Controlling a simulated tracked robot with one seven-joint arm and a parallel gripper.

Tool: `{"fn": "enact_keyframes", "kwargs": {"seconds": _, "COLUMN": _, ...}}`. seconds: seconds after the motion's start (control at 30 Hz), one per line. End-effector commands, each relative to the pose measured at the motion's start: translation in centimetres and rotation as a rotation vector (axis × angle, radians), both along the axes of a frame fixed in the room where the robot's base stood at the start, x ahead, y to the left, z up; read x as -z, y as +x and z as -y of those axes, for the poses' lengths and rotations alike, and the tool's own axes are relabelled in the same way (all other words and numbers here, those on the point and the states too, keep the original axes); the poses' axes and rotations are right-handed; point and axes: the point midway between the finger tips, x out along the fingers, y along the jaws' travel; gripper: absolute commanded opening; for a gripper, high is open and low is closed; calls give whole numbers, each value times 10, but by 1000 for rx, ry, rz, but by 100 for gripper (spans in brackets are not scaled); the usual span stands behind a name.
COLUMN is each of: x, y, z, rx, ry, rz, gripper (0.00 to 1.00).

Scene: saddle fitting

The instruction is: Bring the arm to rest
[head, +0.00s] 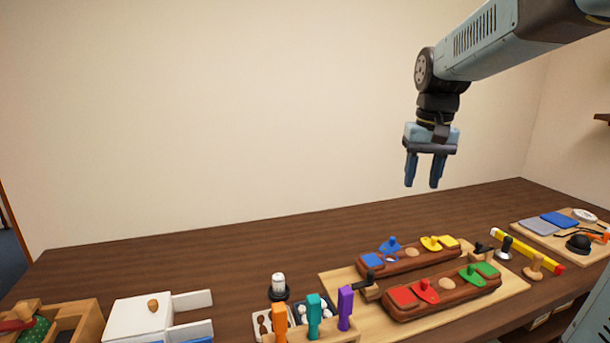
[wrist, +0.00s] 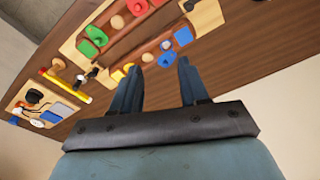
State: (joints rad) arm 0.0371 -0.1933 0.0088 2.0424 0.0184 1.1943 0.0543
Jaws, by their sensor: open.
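My gripper (head: 424,172) hangs in the air above the back part of the table, fingers pointing down. Its two blue fingers are apart with nothing between them. In the wrist view my gripper (wrist: 156,82) also shows open and empty. My arm reaches in from the upper right of the head view. Below it, on the table (head: 240,238), two brown wooden bars lie on a light board (head: 345,285). The rear bar (head: 410,262) carries blue and yellow pieces. The front bar (head: 445,300) carries red and green pieces. My gripper touches none of these.
Orange, teal and purple handled tools (head: 314,314) stand in a front rack. A white box (head: 140,318) and a wooden tray (head: 88,325) are at left. A yellow-and-red stick (head: 525,250) and a board with blue pads (head: 559,219) lie at right. The table's back left is clear.

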Motion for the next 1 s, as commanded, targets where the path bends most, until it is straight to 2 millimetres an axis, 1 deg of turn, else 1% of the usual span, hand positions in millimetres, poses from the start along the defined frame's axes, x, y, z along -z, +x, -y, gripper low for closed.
{"fn": "enact_keyframes", "kwargs": {"seconds": 0.03, "x": -2, "y": -15, "z": -1, "rx": -5, "ry": -3, "rz": 28, "gripper": 44}}
{"fn": "enact_keyframes", "kwargs": {"seconds": 0.23, "x": -2, "y": -62, "z": -4, "rx": -26, "ry": -12, "rz": 130, "gripper": 44}}
{"fn": "enact_keyframes", "kwargs": {"seconds": 0.4, "x": 5, "y": -101, "z": -6, "rx": -45, "ry": -21, "rz": 216, "gripper": 44}}
{"fn": "enact_keyframes", "kwargs": {"seconds": 0.6, "x": 19, "y": -142, "z": -7, "rx": -65, "ry": -30, "rz": 314, "gripper": 44}}
{"fn": "enact_keyframes", "kwargs": {"seconds": 0.7, "x": 27, "y": -157, "z": -7, "rx": -73, "ry": -34, "rz": 351, "gripper": 44}}
{"fn": "enact_keyframes", "kwargs": {"seconds": 0.8, "x": 32, "y": -166, "z": -7, "rx": -78, "ry": -36, "rz": 376, "gripper": 44}}
{"fn": "enact_keyframes", "kwargs": {"seconds": 1.0, "x": 36, "y": -172, "z": -8, "rx": -83, "ry": -38, "rz": 394, "gripper": 44}}
